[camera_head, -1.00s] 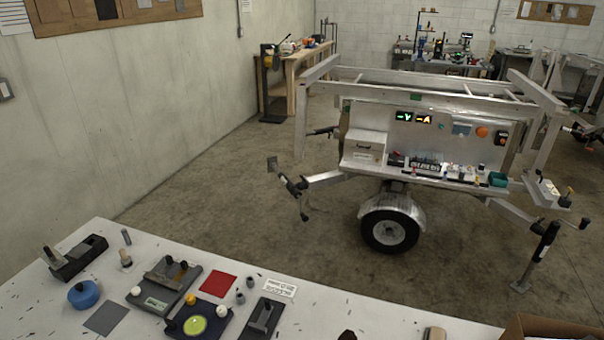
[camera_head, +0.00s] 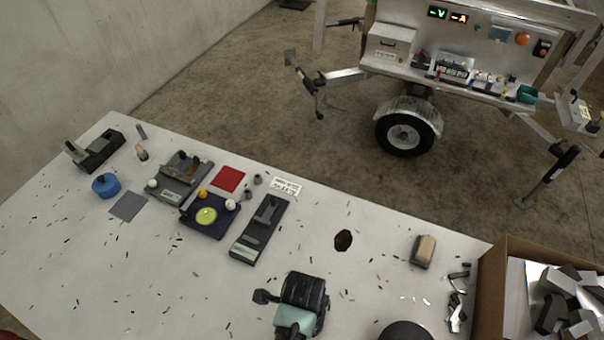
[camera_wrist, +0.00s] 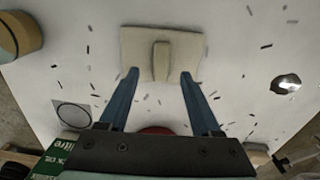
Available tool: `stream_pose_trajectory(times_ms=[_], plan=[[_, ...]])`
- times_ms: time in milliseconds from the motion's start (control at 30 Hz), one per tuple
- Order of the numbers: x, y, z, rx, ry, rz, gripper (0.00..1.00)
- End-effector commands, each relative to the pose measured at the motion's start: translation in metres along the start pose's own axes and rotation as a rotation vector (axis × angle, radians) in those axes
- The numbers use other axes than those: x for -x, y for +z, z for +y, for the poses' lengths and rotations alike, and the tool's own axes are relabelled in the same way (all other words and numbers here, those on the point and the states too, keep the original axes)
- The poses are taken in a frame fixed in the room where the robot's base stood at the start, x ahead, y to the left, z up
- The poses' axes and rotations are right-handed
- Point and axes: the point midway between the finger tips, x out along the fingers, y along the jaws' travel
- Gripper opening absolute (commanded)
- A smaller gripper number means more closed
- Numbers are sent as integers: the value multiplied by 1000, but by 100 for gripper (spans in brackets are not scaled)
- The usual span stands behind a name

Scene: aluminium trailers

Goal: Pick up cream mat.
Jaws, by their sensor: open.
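The cream mat (camera_wrist: 185,45) lies flat on the white table in the wrist view, at top centre. It is roughly rectangular, with a narrow raised ridge (camera_wrist: 161,62) across its middle. My gripper (camera_wrist: 160,75) is open, its two blue fingers pointing at the mat. The fingertips appear at the mat's near edge, one on each side of the ridge. Nothing is between the fingers; whether they touch the mat cannot be told. I cannot make out the cream mat or my gripper's fingers in the head view.
The white table (camera_head: 100,260) holds a blue round container (camera_head: 105,185), a red square (camera_head: 228,179), a dark tray (camera_head: 260,230), a teal-and-black device (camera_head: 298,305) and a tan-topped block (camera_head: 424,250). A cardboard box (camera_head: 490,290) of metal scraps stands at right. A green-labelled item (camera_wrist: 55,155) is near my gripper.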

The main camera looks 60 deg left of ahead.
Motion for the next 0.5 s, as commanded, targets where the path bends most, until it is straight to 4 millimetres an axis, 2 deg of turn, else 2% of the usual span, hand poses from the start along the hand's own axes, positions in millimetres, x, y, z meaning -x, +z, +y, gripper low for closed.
stream_pose_trajectory(times_ms=[300, 500], plan=[[-37, 3, -1, 1, 1, 0, 65], [-44, 3, -1, 1, 0, 0, 65]])
